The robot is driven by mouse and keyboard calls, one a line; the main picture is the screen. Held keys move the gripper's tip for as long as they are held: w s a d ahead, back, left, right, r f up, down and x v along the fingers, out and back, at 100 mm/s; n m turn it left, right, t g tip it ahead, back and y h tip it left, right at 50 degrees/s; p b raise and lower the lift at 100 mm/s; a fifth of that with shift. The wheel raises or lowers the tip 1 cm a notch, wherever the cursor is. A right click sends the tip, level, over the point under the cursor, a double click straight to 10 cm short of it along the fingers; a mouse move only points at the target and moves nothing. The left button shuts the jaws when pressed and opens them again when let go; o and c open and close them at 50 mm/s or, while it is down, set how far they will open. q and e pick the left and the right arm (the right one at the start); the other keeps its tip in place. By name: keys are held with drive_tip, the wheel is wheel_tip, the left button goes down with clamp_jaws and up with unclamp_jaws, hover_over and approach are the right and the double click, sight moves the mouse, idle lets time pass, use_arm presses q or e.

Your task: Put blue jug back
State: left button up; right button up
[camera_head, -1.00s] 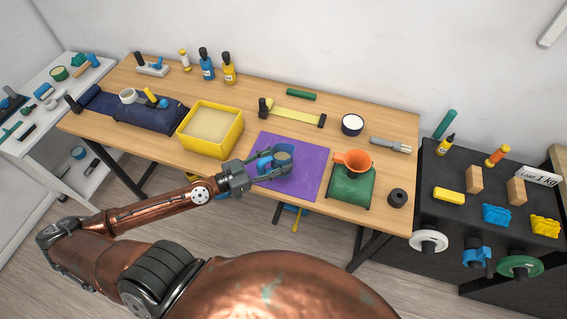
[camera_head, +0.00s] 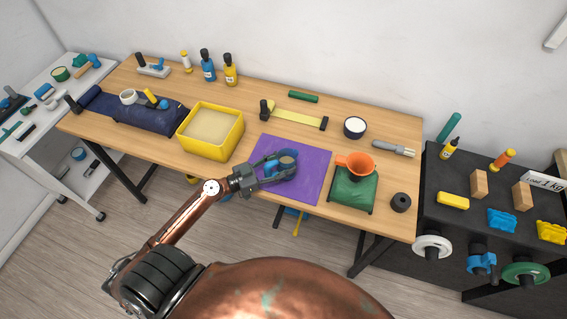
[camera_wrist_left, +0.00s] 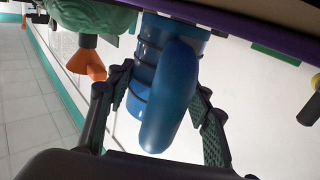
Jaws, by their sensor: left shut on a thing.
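The blue jug (camera_head: 287,159) is at the purple mat (camera_head: 309,184) on the wooden bench. My left gripper (camera_head: 279,168) reaches in from the left and is shut on the jug. In the left wrist view the jug (camera_wrist_left: 172,80) sits between the two textured fingers, with its rounded handle toward the camera. I cannot tell whether the jug's base touches the mat. My right gripper is not in view.
A yellow box (camera_head: 237,144) stands left of the mat. An orange funnel (camera_head: 358,164) rests over a green bag (camera_head: 352,191) on the right. A dark blue roll (camera_head: 130,112) lies at left.

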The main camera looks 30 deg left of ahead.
use_arm(q)
drive_tip(key=shift+f, duration=0.1)
drive_tip(key=o, duration=1.3)
drive_tip(key=shift+s+a, duration=0.1)
drive_tip(key=shift+s, duration=0.05)
drive_tip(key=b+v, duration=0.3)
drive_tip(key=v, duration=0.7)
drive_tip(key=shift+s+a, duration=0.25)
drive_tip(key=shift+s, duration=0.05)
drive_tip(key=shift+s+a, duration=0.2)
drive_tip(key=shift+s, duration=0.2)
